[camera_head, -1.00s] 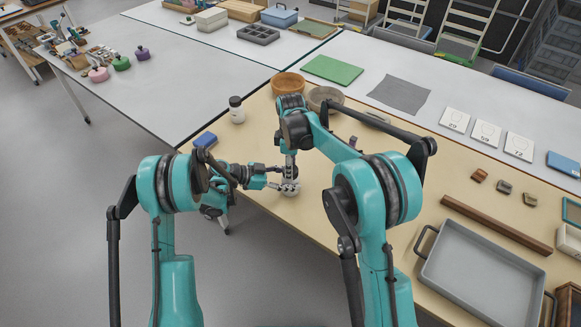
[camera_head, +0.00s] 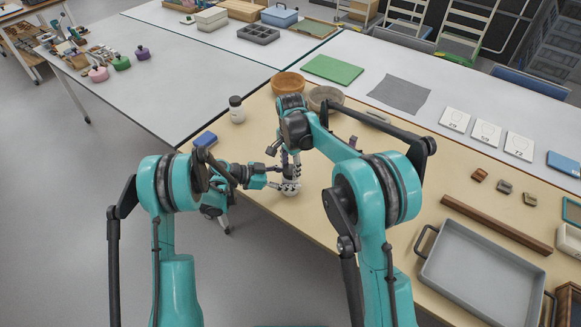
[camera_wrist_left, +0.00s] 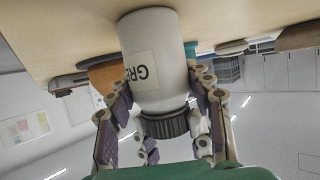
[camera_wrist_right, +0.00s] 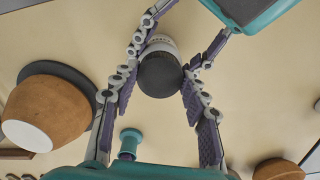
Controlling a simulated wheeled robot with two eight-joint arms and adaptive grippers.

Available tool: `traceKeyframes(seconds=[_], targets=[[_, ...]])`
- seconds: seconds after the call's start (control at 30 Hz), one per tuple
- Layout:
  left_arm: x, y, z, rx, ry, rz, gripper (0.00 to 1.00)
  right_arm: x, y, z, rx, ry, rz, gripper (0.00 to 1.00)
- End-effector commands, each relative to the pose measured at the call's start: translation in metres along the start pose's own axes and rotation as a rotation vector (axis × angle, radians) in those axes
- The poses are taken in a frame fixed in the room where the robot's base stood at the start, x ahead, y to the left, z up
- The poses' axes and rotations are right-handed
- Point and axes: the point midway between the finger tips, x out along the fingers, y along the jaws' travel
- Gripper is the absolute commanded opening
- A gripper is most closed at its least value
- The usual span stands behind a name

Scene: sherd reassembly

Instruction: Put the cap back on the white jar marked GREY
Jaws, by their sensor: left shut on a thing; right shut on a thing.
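The white jar (camera_wrist_left: 158,65), with letters reading GRE visible on its label, stands on the table and shows inverted in the left wrist view. In the head view the jar (camera_head: 290,190) is partly hidden by my grippers. My left gripper (camera_head: 277,185) is shut around the jar from the side. The dark ribbed cap (camera_wrist_left: 165,125) sits at the jar's mouth, in line with it; I cannot tell whether it is threaded on. My right gripper (camera_wrist_right: 160,82) is shut on the cap (camera_wrist_right: 160,76) from above, with the white jar beneath.
Another white jar with a dark lid (camera_head: 237,110) stands behind to the left, near a blue box (camera_head: 205,139). Wooden bowl (camera_head: 288,83) and grey bowl (camera_head: 325,97) stand beyond my grippers. A grey tray (camera_head: 485,285) lies at the right.

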Motion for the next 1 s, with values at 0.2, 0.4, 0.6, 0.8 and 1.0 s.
traceKeyframes(seconds=[0.2,0.4,0.6,0.8,1.0], targets=[[0.000,0.001,0.000,0.000,0.001,0.001,0.00,0.000,-0.001,0.000,0.049,0.000,-0.001,0.50],[0.000,0.000,0.000,0.000,0.000,0.001,0.00,0.000,0.000,0.000,0.048,0.000,-0.001,0.65],[0.000,0.000,0.000,0.000,0.000,0.001,0.00,-0.003,0.000,0.000,0.047,0.000,-0.001,0.65],[0.000,0.000,0.000,0.000,0.000,0.000,0.00,-0.029,0.000,0.000,0.047,0.000,0.000,0.65],[0.000,0.000,0.000,0.000,0.000,0.000,0.00,-0.045,0.000,0.000,0.047,0.000,0.000,0.65]])
